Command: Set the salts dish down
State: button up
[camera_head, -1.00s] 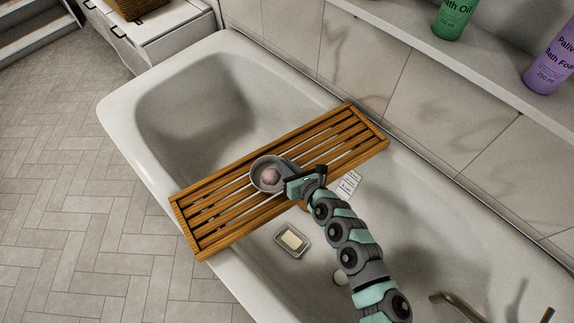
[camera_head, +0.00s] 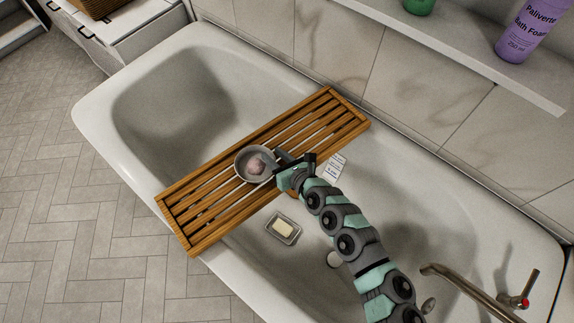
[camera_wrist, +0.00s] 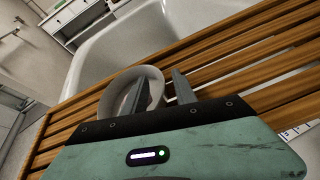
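The salts dish (camera_head: 241,174) is a small grey round bowl with a pinkish lump in it. It sits upright on the slats of the wooden bath tray (camera_head: 205,229), near the tray's middle. My gripper (camera_head: 274,163) is at the dish's right rim, with its fingers spread. In the wrist view, the dish (camera_wrist: 151,72) shows as a pale rim, with one finger inside it and the other outside to the right. A clear gap shows between the fingers. The dish's underside is hidden.
The tray spans the white bathtub (camera_head: 95,118). A soap dish with a pale bar (camera_head: 283,228) and a white printed card (camera_head: 334,167) lie beside the tray. A tap (camera_head: 470,287) is at lower right. The tray's far end is clear.

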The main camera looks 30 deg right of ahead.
jog(key=v, duration=1)
